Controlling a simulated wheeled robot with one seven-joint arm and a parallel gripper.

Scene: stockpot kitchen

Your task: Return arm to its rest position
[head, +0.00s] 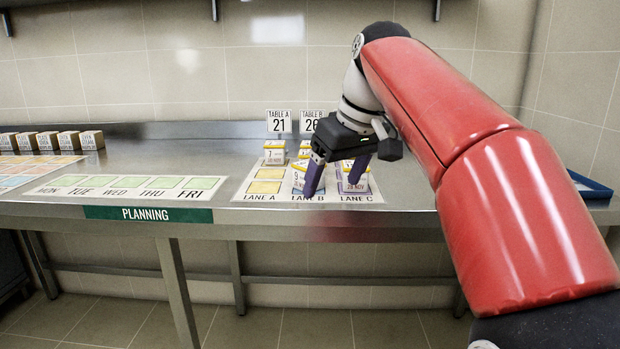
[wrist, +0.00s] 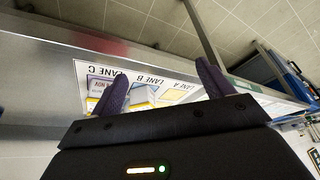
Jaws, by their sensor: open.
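My gripper (head: 333,182) hangs from my red arm over the lane mat, above lanes B and C. Its two purple fingers are spread, with nothing visible held between them. In the wrist view my gripper (wrist: 160,85) is also open, with the lane mat (wrist: 180,88) below and between the fingers. In the head view the lane mat (head: 262,199) is labelled LANE A, LANE B and LANE C. Several small yellow-topped boxes stand on it, including one in lane A (head: 274,154) and one in lane C (head: 356,186). My gripper partly hides lanes B and C.
Signs TABLE A 21 (head: 279,121) and TABLE B 26 (head: 312,121) stand behind the lanes. A weekday mat (head: 130,188) lies to the left on the steel counter (head: 215,160). Several boxes (head: 68,140) line the far left. A blue tray (head: 590,187) sits at the right.

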